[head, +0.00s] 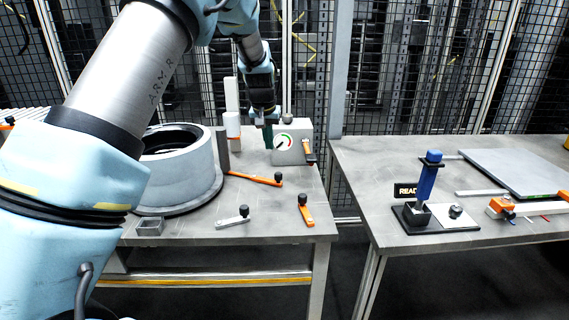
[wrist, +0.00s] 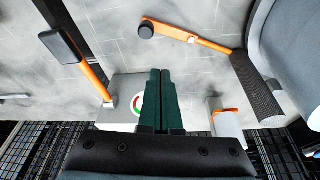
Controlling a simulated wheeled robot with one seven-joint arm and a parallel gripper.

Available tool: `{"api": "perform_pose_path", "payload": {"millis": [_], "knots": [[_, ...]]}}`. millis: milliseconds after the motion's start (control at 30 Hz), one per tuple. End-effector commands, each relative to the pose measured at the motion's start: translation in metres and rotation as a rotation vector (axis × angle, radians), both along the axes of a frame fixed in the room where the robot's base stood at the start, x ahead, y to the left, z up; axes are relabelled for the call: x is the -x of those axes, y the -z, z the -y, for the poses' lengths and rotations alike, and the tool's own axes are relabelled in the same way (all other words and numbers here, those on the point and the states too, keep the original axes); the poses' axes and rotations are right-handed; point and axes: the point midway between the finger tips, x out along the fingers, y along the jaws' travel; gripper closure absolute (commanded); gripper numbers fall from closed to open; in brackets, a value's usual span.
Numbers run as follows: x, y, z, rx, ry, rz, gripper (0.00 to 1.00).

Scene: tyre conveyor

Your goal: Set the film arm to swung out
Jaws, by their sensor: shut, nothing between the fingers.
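A long orange arm with a black knob (head: 255,178) lies low over the table beside the grey ring housing. It also shows in the wrist view (wrist: 190,35), its far end at a black textured strip. No label shows, so I cannot tell for sure that this is the film arm. A shorter orange lever with a dark handle (head: 308,150) is on the gauge box (head: 292,146); it shows at the left in the wrist view (wrist: 92,72). My gripper (head: 268,136) is shut and empty, its green fingers (wrist: 160,76) in front of the gauge box, apart from both orange levers.
The grey ring housing (head: 178,178) fills the left of the table. A white post (head: 232,108) stands near my gripper. Another orange lever (head: 305,210) and a grey lever (head: 233,217) are at the front edge. A second table (head: 355,160) stands right, across a gap.

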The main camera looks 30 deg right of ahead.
Motion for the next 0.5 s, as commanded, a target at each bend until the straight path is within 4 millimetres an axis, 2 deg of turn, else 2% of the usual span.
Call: {"api": "perform_pose_path", "payload": {"millis": [33, 133, 500], "knots": [[0.002, 0.004, 0.017, 0.001, 0.023, 0.008, 1.0], [0.005, 0.005, 0.033, 0.004, 0.043, 0.015, 1.0], [0.005, 0.005, 0.036, 0.005, 0.046, 0.016, 1.0]]}}
